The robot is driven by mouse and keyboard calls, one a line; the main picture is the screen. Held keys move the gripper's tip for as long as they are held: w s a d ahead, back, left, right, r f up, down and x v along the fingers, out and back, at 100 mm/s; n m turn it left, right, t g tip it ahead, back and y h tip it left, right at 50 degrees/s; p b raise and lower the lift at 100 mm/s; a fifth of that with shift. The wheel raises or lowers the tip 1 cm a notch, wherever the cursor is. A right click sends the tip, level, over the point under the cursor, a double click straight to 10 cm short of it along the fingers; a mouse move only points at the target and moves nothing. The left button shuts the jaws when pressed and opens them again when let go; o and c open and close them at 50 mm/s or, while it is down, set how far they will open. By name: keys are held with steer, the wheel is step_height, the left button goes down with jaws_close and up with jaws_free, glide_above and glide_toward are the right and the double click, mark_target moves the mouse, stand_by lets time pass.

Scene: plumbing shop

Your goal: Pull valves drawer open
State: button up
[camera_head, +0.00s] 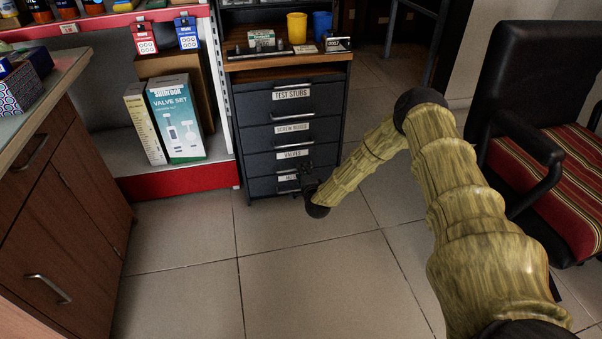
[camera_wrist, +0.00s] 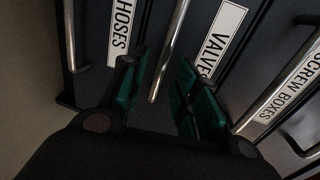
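The valves drawer (camera_head: 273,160) is in the dark cabinet, with a white VALVES label; it looks shut, flush with its neighbours. In the wrist view, the VALVES label (camera_wrist: 222,38) is right of a metal bar handle (camera_wrist: 170,48), which appears to be on the same drawer front. My gripper (camera_head: 305,178) is low at the cabinet front. In the wrist view, my gripper's green-padded fingers (camera_wrist: 162,95) are apart, one either side of the handle's near end. They look open, with no clear contact on the bar. In the head view the gripper partly hides the lower drawers.
Other drawers lie around it: TEST STUBS (camera_head: 325,98), SCREW BOXES (camera_head: 292,128) and HOSES (camera_wrist: 122,27). A black chair (camera_head: 540,90) stands at the right. A wooden counter (camera_head: 60,215) is at the left, beside a red-edged shelf (camera_head: 185,181). Tiled floor before the cabinet is clear.

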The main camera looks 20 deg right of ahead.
steer(key=shift+b+x, duration=0.45)
steer(key=shift+x, duration=1.15)
steer(key=shift+c, duration=0.5)
jaws_close()
